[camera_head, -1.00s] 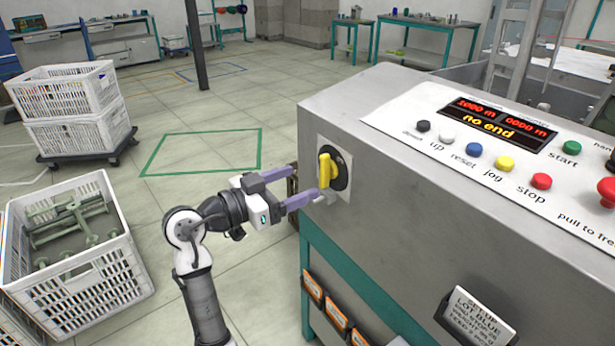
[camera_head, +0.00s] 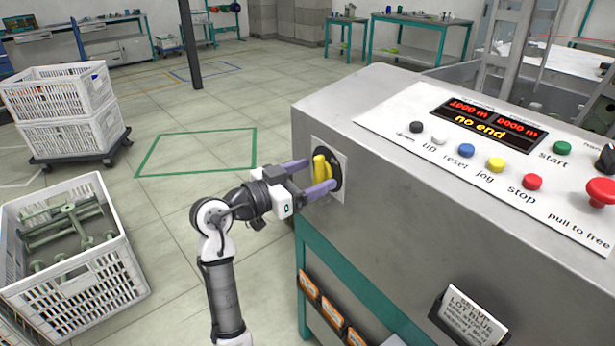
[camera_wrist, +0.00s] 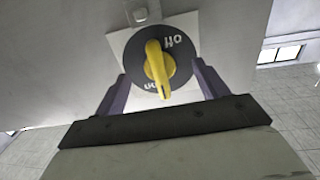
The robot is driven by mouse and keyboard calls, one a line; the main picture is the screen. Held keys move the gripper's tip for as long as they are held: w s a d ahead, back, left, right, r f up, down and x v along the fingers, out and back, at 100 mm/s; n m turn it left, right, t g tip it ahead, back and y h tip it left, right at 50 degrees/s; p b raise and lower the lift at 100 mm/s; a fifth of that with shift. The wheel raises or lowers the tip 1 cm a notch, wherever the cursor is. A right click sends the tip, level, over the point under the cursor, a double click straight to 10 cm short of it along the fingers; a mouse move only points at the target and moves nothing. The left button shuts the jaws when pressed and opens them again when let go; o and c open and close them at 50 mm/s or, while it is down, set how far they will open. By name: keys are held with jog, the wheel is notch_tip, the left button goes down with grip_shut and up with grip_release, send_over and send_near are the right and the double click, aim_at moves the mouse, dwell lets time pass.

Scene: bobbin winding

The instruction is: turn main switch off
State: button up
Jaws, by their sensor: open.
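The main switch is a yellow knob (camera_head: 321,168) on a black round plate, set on a pale square panel on the machine's left side. In the wrist view the yellow knob (camera_wrist: 157,68) stands between the words "off" at upper right and "on" at lower left. Its marked end points down, close to "on". My gripper (camera_head: 314,178) is open, with one purple finger on each side of the knob. In the wrist view my gripper (camera_wrist: 160,85) also straddles the black plate, with a visible gap between each finger and the knob.
The machine's control panel (camera_head: 490,150) has several coloured buttons, a red stop knob (camera_head: 601,191) and a lit display reading "no end" (camera_head: 488,125).

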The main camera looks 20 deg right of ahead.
jog(key=shift+w+d, duration=0.15)
jog(key=shift+d, duration=0.5)
jog(key=shift+d, duration=0.2)
jog(key=c, duration=1.4)
jog(key=shift+o, duration=0.2)
jog(key=shift+r, duration=0.1)
jog(key=shift+n+p, duration=1.2)
jog(key=shift+p, duration=0.3)
jog(key=shift+n+p, duration=0.65)
jog(key=shift+n, duration=0.05)
jog(key=shift+n+p, duration=1.3)
jog(key=shift+p, duration=0.5)
jog(key=shift+n+p, duration=0.6)
